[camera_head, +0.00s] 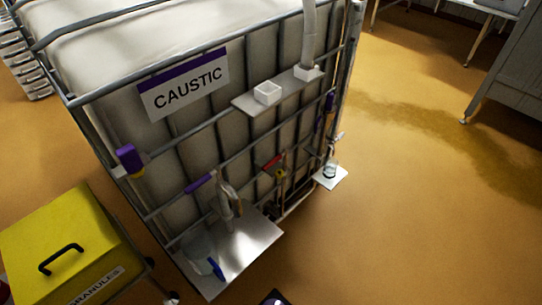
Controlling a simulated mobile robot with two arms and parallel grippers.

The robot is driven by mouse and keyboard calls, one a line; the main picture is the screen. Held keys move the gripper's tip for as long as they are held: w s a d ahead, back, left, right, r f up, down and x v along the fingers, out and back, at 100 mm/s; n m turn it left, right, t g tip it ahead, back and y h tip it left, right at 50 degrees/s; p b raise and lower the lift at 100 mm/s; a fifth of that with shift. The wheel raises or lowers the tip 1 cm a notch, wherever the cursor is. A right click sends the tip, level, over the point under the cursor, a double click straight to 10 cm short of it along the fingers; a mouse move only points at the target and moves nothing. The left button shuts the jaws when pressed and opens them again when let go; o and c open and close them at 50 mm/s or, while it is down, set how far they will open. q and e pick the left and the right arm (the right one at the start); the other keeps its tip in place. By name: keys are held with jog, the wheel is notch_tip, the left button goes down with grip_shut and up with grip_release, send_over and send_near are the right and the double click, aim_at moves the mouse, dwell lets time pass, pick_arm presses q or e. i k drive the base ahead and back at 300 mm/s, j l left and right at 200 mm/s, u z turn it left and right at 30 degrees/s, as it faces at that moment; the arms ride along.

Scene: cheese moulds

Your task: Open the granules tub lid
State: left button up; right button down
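The granules tub (118,284) is yellow and stands at the lower left, partly cut off by the bottom edge. A white label reading GRANULES is on its front. Its yellow lid (75,225) lies shut on top, with a black bar handle (60,259) on it. Neither of my grippers can be made out in this view.
A large caged tank labelled CAUSTIC (185,88) fills the middle, right beside the tub. A metal shelf (240,252) with a jug and a blue-handled item juts out low from it. A small white shelf (330,178) is at its right corner. Floor is open at right, with a wet-looking patch.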

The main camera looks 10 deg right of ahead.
aim_at(42, 252)
jog(key=u, duration=1.6)
jog(key=i, duration=0.1)
